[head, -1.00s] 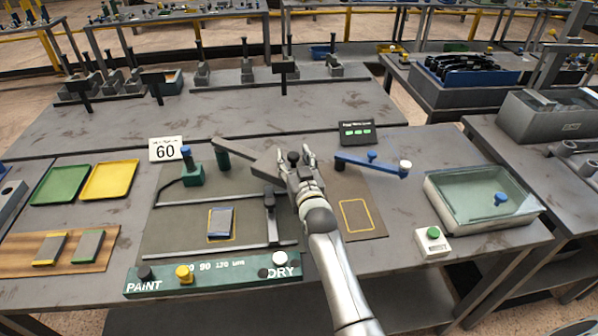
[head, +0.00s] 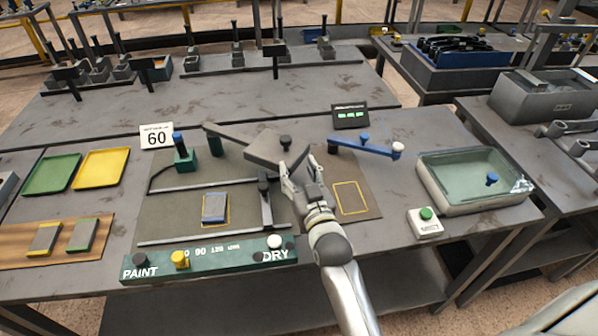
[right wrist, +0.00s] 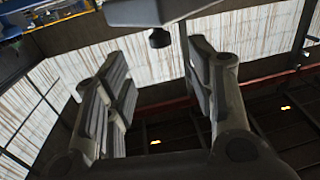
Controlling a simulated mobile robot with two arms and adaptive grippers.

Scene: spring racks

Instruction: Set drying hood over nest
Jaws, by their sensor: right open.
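The drying hood looks to be the grey plate (head: 262,148) with a black knob (head: 285,141), on a green-ended arm at the back of the mat. My right gripper (head: 298,165) is open and empty, just in front of the knob and apart from it. The right wrist view shows the knob (right wrist: 159,38) beyond the two spread fingers. A blue-grey panel (head: 214,208) lies inside a yellow outline, uncovered, left of the gripper. A second, empty yellow outline (head: 350,197) is to the right. I cannot tell which is the nest. My left gripper is not in view.
A dark slider bar (head: 265,200) on rails stands between panel and gripper. A blue lever (head: 365,147) is right of the hood. The green PAINT/DRY strip (head: 210,258) runs along the front. A glass-topped box (head: 475,180) and a MIST button (head: 425,222) are at right.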

